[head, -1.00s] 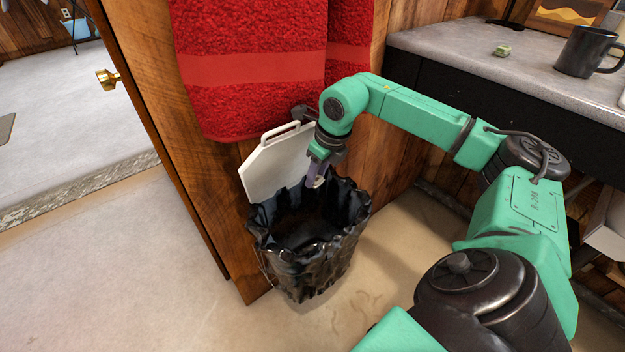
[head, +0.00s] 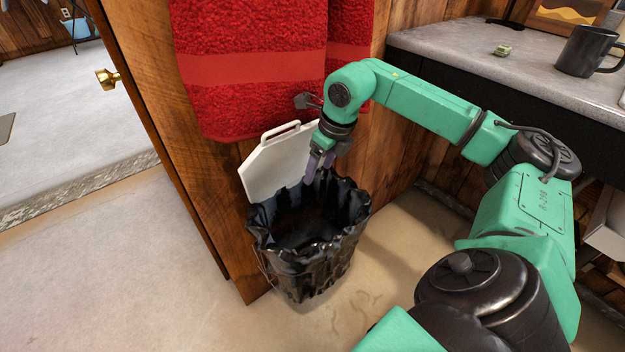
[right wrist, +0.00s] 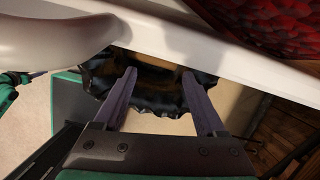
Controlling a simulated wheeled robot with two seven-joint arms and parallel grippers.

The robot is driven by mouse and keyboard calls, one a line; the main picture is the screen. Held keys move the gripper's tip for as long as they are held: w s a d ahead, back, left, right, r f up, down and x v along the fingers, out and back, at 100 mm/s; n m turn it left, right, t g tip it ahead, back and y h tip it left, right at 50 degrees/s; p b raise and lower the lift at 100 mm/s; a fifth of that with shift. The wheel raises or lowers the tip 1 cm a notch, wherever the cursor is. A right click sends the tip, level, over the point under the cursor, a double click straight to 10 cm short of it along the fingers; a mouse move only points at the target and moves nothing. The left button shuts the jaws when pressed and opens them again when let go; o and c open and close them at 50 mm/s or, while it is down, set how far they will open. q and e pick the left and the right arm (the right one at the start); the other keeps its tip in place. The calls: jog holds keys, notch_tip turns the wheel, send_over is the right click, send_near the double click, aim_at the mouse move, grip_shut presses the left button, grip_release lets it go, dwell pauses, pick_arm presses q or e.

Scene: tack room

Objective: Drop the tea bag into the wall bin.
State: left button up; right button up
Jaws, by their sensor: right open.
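The wall bin (head: 305,262) has a crumpled black liner, and its white lid (head: 275,165) is tipped up and back. My right gripper (head: 315,172) points down over the bin's back rim, just in front of the lid. In the right wrist view its two fingers (right wrist: 159,75) are apart with nothing between them, and the black liner (right wrist: 97,80) shows beyond. I see no tea bag for certain in any view; the inside of the bin is too dark to tell what lies there. My left gripper is not in view.
Red towels (head: 250,70) hang just above the lid. A grey counter (head: 450,50) at the right bears a dark mug (head: 583,52) and a small green item (head: 502,50) that I cannot identify. The floor (head: 130,270) left of the bin is clear.

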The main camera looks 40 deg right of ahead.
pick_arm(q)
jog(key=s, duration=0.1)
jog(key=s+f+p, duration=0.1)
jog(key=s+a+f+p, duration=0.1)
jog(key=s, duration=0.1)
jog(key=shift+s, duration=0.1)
pick_arm(e)
jog(key=v, duration=1.1)
jog(key=shift+r, duration=0.15)
